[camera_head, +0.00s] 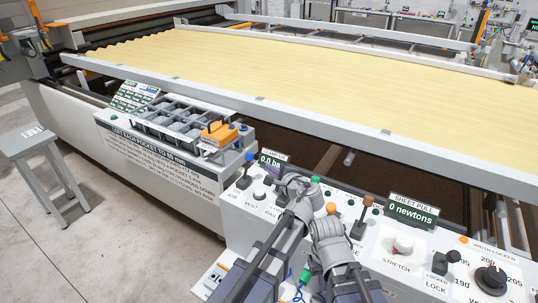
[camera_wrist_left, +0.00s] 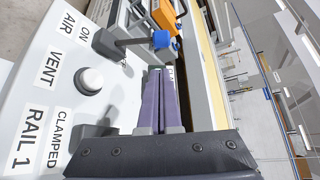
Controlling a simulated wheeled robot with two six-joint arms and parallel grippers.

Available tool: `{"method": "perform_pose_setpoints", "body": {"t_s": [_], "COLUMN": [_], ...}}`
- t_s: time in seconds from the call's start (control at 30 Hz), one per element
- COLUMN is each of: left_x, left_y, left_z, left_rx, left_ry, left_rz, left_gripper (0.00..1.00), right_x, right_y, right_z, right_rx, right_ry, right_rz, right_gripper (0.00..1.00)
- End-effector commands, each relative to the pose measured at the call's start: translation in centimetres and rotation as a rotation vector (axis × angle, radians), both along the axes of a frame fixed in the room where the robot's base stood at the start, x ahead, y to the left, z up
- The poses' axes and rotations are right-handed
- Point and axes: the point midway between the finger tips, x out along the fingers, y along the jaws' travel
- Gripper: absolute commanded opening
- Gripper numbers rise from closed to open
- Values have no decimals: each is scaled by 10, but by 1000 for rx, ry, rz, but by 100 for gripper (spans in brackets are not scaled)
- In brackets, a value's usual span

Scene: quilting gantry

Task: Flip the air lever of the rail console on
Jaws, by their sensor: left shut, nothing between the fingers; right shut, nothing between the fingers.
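The air lever (camera_head: 246,172) is a dark stick with a blue knob at the console's left end. In the left wrist view its blue knob (camera_wrist_left: 161,39) stands out from a grey base near the AIR and ON labels. My left gripper (camera_head: 281,171) is shut and empty, to the right of the lever in the head view. Its purple fingers (camera_wrist_left: 166,92) point toward the knob, apart from it. My right gripper (camera_head: 328,226) is over the console further right, shut; its fingertips are hard to see. The clamp air display (camera_head: 270,160) reads 0.0, partly hidden.
A white VENT button (camera_wrist_left: 89,81) and the RAIL 1 lever (camera_wrist_left: 92,132) sit beside the air lever. An orange-topped device (camera_head: 219,134) and pocket tray (camera_head: 180,120) stand to the left. The yellow quilt (camera_head: 300,80) lies behind; a sheet pull display (camera_head: 411,211) is at right.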

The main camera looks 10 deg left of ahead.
Motion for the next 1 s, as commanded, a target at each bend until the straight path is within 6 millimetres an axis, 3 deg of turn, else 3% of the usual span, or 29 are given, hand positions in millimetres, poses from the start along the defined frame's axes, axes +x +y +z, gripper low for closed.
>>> {"method": "perform_pose_setpoints", "body": {"t_s": [0.47, 1.0], "left_x": [6, 68], "left_y": [3, 52], "left_z": [0, -22], "left_rx": [15, 14], "left_ry": [-3, -3], "left_rz": [-6, -4], "left_gripper": [0, 0], "right_x": [0, 0], "right_y": [0, 0], "right_z": [-2, -25], "right_rx": [0, 0], "right_ry": [0, 0], "right_rz": [0, 0], "right_gripper": [0, 0]}}
